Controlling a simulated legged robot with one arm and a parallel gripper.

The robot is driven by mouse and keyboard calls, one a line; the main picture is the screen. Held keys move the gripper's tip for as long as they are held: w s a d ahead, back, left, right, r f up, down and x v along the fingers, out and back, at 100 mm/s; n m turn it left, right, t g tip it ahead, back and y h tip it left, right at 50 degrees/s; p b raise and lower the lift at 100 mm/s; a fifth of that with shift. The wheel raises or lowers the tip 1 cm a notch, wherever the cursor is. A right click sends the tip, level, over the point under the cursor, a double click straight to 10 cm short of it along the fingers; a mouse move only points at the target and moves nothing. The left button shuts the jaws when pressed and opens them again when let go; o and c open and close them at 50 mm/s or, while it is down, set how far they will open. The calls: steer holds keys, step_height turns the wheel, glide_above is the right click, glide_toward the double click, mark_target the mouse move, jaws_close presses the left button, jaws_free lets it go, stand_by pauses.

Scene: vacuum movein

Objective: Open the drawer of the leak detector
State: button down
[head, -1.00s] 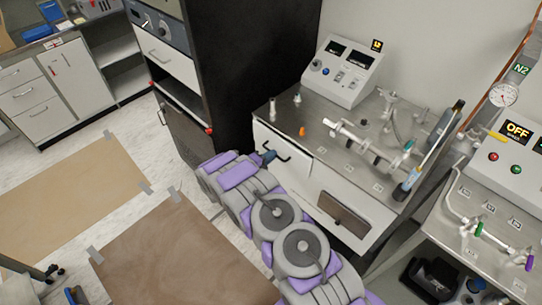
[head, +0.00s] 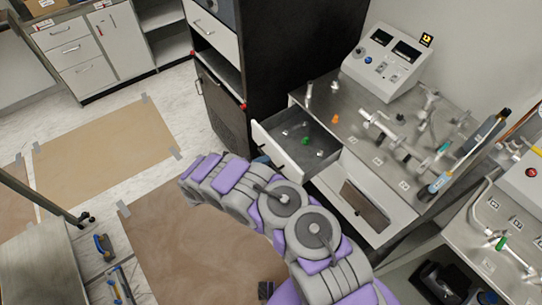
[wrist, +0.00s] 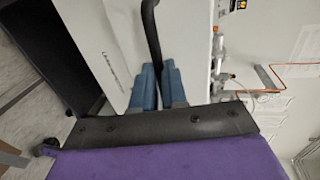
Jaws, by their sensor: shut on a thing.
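The leak detector's drawer (head: 278,151) is pulled out of the left part of its steel-topped cabinet (head: 345,138). Several small pieces, one of them green, lie inside it. The leak detector's console (head: 385,62) with two dark screens stands at the back of the top. In the wrist view, my gripper (wrist: 158,82) has its blue fingers closed around the black bar handle (wrist: 151,35) on the white drawer front (wrist: 115,45). In the head view my gripper is mostly hidden behind my purple and grey arm; only a bit of blue shows below the drawer front.
A tall black cabinet (head: 285,65) stands close to the left of the leak detector. A second bench with valves (head: 505,215) is at the right. Brown floor mats (head: 105,150) lie on the open floor to the left. A cart (head: 45,260) stands at the lower left.

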steer(key=shift+s+a+f, duration=0.25)
steer(key=shift+s+a, duration=0.1)
steer(key=shift+s, duration=0.05)
steer(key=c, duration=1.2)
jaws_free()
steer(key=shift+w+r, duration=0.1)
steer(key=shift+o, duration=0.2)
steer(key=shift+a, duration=0.1)
steer(key=p+v, duration=0.2)
steer(key=v, duration=1.5)
steer(key=shift+a, duration=0.1)
